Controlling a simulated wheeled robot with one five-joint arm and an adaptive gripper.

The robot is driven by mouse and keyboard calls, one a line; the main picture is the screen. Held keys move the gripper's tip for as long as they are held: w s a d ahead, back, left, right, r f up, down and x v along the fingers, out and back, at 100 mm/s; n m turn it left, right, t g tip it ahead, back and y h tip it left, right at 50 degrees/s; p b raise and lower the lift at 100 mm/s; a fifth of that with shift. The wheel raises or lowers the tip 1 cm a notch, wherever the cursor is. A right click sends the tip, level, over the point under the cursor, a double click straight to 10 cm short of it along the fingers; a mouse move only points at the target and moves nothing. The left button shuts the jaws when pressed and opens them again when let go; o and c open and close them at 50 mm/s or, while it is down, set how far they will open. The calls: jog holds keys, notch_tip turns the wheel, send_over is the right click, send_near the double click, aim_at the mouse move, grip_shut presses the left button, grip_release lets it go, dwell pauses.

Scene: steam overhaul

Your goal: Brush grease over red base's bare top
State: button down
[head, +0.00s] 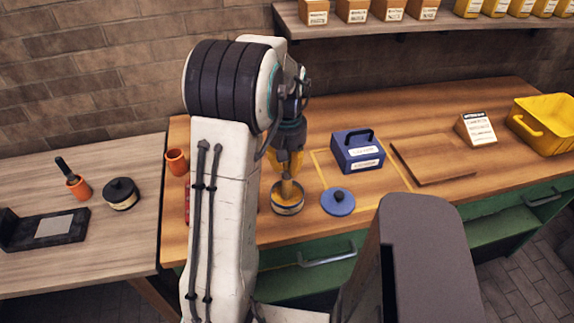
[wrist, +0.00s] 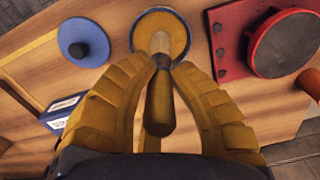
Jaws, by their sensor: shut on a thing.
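My gripper (head: 288,160) is shut on a brush, its yellow fingers around the dark handle (wrist: 160,103) in the wrist view (wrist: 163,70). The brush's pale bristle end (wrist: 160,43) points down at an open round tin (head: 287,208) of yellow-brown grease (wrist: 172,24). The bristles appear to be in or just over the grease; contact is unclear. The red base (wrist: 234,42) is right of the tin in the wrist view, with a dark round top (wrist: 288,45) rimmed in red. In the head view my arm hides most of the base.
A blue knobbed lid (head: 338,203) lies beside the tin. A blue box (head: 357,152), wooden board (head: 432,158) and yellow bin (head: 545,122) stand to the right. An orange cup (head: 177,162) is left of my arm. The left bench holds another cup (head: 78,187) and a dark-lidded tin (head: 121,194).

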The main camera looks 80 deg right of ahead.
jog(key=shift+r+p, duration=2.9)
jog(key=shift+r, duration=0.6)
jog(key=shift+s, duration=0.1)
